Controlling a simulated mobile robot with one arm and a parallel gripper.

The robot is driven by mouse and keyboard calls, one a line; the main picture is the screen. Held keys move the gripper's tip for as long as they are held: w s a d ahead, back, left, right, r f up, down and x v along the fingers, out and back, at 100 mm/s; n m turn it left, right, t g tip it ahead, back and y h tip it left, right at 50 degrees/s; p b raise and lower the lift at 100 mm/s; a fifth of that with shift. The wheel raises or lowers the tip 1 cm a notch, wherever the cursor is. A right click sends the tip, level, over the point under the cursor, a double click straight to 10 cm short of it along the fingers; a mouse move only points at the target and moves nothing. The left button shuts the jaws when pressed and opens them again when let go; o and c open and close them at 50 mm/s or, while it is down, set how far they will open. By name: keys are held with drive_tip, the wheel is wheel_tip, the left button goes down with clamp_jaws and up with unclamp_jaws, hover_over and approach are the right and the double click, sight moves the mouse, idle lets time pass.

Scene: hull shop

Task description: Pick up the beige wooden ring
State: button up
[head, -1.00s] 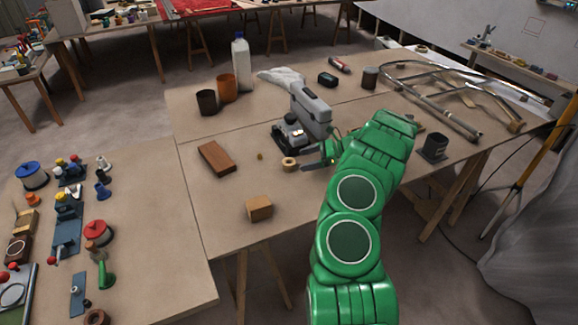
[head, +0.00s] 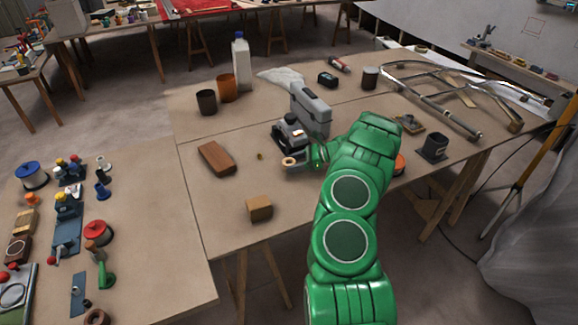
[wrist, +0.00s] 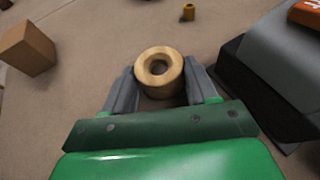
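The beige wooden ring (head: 289,161) is on or just above the large table, left of my gripper and in front of the grey machine. In the wrist view the ring (wrist: 148,56) is upright-walled with its hole facing up, between the tips of my gripper (wrist: 160,82). One grey finger stands close on each side of it. I cannot tell whether both fingers press on the ring or a thin gap is left.
The grey-and-black machine (head: 311,112) stands close behind the ring; it is at right in the wrist view (wrist: 270,75). A brown slab (head: 216,158) and a wooden block (head: 259,208) lie to the left and front. A small yellowish piece (head: 260,156) lies left of the ring.

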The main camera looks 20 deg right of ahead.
drive_tip(key=c, duration=0.6)
drive_tip(key=shift+r, duration=0.1)
drive_tip(key=shift+r, duration=0.6)
drive_tip(key=s+a+r, duration=0.1)
drive_tip(key=s+r, duration=0.3)
drive_tip(key=s+a+r, duration=0.2)
drive_tip(key=s+r, duration=0.1)
drive_tip(key=s, duration=0.2)
drive_tip(key=s+a+r, duration=0.1)
drive_tip(key=s+r, duration=0.3)
drive_tip(key=shift+s+a+r, duration=0.15)
drive_tip(key=shift+r, duration=0.15)
